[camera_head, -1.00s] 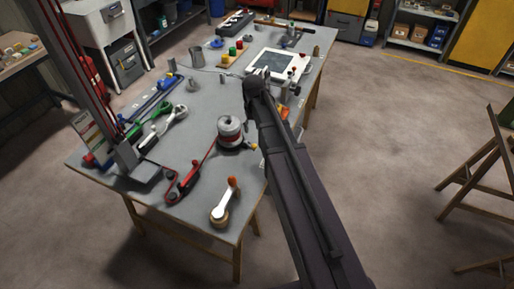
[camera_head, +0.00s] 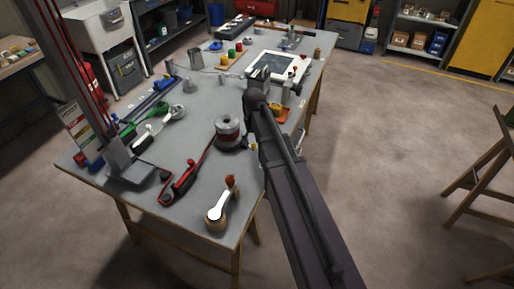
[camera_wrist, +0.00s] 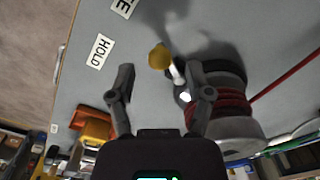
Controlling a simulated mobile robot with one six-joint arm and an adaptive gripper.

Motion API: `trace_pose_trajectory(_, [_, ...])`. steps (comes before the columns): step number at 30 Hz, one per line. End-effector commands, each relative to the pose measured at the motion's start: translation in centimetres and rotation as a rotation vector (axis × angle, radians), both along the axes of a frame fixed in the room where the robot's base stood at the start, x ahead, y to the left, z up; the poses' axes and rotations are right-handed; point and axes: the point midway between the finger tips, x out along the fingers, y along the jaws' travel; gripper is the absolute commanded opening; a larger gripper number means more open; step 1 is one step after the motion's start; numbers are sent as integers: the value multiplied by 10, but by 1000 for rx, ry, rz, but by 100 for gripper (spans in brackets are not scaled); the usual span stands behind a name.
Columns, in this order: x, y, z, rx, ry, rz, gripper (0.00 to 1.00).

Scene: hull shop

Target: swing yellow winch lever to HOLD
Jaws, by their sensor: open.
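The yellow winch lever shows in the wrist view as a round yellow knob (camera_wrist: 159,57) on a short pale shaft beside the winch drum (camera_wrist: 225,103) wound with red rope. The HOLD label (camera_wrist: 99,52) lies on the grey surface left of the knob. A second label (camera_wrist: 125,5), cut off by the top edge, shows only an E. In the head view the winch (camera_head: 229,131) stands near the bench's right edge; my arm hides the fingers there.
An orange object (camera_wrist: 92,125) lies at lower left in the wrist view, beyond my left finger. On the bench (camera_head: 185,140), a crank with an orange knob (camera_head: 217,212) and a red device (camera_head: 180,185) stand nearer. Open floor lies to the right.

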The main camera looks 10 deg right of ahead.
Motion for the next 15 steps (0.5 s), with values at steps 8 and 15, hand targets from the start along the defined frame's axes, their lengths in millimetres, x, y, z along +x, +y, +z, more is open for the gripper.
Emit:
trace_pose_trajectory(8, [0,0,-19,0,0,0,66])
trace_pose_trajectory(15, [0,0,-22,0,0,0,66])
